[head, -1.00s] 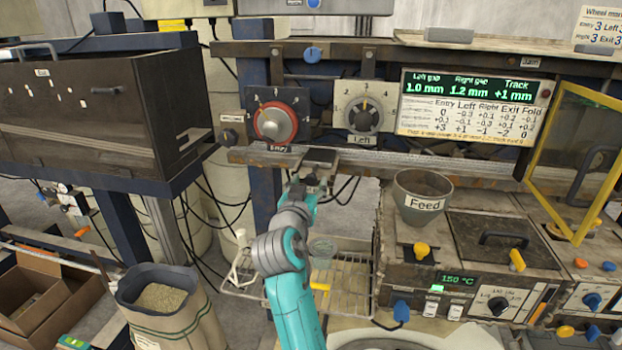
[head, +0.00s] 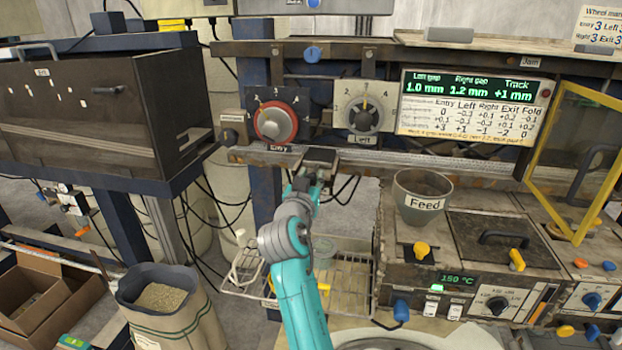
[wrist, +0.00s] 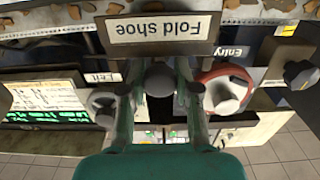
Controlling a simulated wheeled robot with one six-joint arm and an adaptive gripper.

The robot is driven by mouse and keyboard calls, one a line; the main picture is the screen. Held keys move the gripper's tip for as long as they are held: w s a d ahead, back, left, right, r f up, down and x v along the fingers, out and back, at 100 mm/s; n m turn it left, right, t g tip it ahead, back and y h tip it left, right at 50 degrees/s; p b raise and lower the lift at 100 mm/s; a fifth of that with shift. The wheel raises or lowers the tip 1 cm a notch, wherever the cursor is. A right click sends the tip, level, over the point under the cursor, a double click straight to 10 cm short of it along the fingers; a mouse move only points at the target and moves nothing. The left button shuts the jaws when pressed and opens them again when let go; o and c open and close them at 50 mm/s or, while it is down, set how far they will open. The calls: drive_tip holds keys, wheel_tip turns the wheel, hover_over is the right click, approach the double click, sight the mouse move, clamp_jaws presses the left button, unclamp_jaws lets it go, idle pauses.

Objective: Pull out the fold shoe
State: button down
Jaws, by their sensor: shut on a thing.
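The fold shoe (head: 320,156) is a dark block on the long rail, below and between the Entry and Left dials. Its white "Fold shoe" label (wrist: 163,28) shows upside down at the top of the wrist view. My gripper (head: 309,178) is at the near side of the block, below the rail. In the wrist view my gripper (wrist: 160,78) has its two fingers closed around a grey rounded part just under the label. The exact contact is partly hidden by the fingers. The shoe still sits at the rail.
The Entry dial (head: 275,122) and Left dial (head: 363,116) are close above the rail. The Feed cup (head: 422,197) stands to the right. A wire rack (head: 345,280) lies below my arm, and black cables hang near the gripper.

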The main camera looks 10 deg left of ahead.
drive_tip(key=s, duration=1.2)
drive_tip(key=shift+a, duration=0.2)
drive_tip(key=shift+s, duration=0.1)
drive_tip(key=c, duration=0.8)
unclamp_jaws()
drive_tip(key=shift+c, duration=0.2)
drive_tip(key=s, duration=1.2)
drive_tip(key=shift+a, duration=0.2)
drive_tip(key=shift+f, duration=0.1)
